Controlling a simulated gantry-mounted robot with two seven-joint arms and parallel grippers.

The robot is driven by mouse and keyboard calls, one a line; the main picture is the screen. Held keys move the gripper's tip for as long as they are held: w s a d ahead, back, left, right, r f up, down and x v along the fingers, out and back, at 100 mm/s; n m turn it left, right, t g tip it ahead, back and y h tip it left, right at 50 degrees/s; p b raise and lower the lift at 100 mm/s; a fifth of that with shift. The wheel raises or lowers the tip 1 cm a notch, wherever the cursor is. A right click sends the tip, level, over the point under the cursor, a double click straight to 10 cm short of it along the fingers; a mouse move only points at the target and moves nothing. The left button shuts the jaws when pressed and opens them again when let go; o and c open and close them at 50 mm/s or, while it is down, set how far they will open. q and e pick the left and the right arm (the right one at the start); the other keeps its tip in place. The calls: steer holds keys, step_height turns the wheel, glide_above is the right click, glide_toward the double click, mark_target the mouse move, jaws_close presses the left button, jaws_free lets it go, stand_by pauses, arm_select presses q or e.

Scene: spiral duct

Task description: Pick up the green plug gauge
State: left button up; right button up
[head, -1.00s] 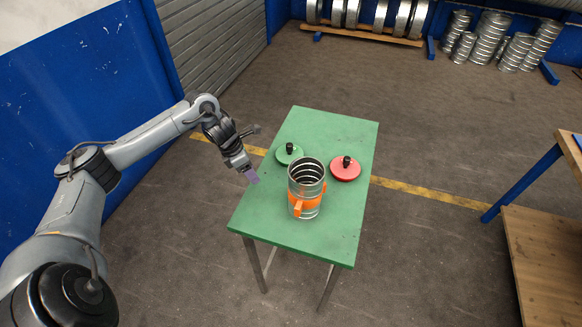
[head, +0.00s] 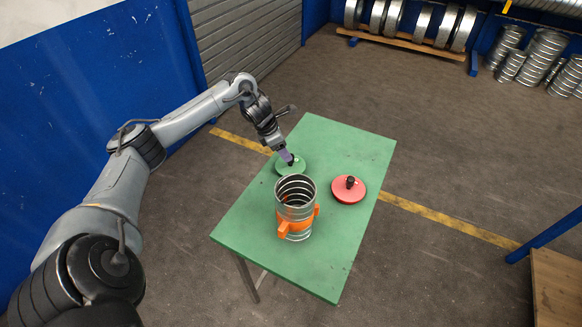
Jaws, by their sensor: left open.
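The green plug gauge (head: 290,168) is a flat green disc with a black knob. It lies on the green table (head: 340,145) near its far left edge, behind the metal duct. My left gripper (head: 288,158) is open right at the knob of the green gauge and hides part of it. I cannot tell whether the fingers are around the knob or just above it. My right gripper is not in view.
A spiral metal duct (head: 296,189) with an orange clamp (head: 284,230) stands upright in front of the green gauge. A red plug gauge (head: 349,190) with a black knob lies to its right. The table's near right part is clear.

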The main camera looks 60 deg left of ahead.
mark_target(290, 163)
arm_select(q)
steer(key=shift+a+x, duration=0.15)
steer(key=shift+x, duration=1.25)
steer(key=shift+a+x, duration=0.15)
steer(key=shift+x, duration=1.25)
jaws_close()
